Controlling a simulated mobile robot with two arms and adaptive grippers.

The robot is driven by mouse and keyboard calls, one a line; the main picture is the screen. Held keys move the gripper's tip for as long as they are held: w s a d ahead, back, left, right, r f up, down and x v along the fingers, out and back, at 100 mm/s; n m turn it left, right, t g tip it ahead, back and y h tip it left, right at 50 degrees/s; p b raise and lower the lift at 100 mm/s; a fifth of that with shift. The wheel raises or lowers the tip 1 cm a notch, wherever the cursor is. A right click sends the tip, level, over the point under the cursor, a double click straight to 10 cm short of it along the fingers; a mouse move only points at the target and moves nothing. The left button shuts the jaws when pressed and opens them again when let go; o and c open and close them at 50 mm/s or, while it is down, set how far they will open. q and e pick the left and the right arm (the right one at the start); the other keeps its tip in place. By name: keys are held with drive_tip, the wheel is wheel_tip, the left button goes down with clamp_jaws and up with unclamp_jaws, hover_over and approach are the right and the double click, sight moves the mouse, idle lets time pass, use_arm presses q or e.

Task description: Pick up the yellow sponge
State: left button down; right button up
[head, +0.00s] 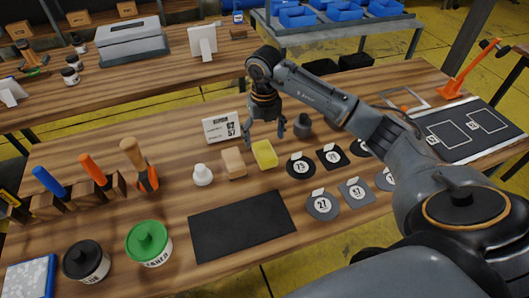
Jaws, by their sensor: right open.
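The yellow sponge (265,155) lies on the wooden workbench (170,215), just right of a tan block (233,163). My right gripper (264,138) is above and a little behind the sponge, pointing down. Its fingers are spread apart and nothing is between them. The gripper looks apart from the sponge, though the exact height is hard to tell. My left gripper is not in view.
A white knob-like piece (202,175) and a white sign (221,127) stand near the sponge. A black mat (243,225) lies in front. Round and square patches (301,166) lie to the right. A green-lidded can (149,243) stands at front left.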

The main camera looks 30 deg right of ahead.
sight(265, 150)
drive_tip(key=shift+w+f, duration=0.1)
drive_tip(key=shift+f, duration=0.55)
drive_tip(key=f, duration=0.1)
drive_tip(key=f+p, duration=0.1)
drive_tip(key=f, duration=0.2)
drive_tip(key=shift+s+f, duration=0.2)
drive_tip(key=shift+s, duration=0.05)
drive_tip(key=shift+f, duration=0.25)
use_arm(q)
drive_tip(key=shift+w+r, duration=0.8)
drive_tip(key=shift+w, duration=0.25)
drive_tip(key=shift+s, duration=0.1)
use_arm(e)
drive_tip(key=shift+c, duration=0.4)
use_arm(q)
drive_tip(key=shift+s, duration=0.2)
use_arm(e)
drive_tip(key=c, duration=1)
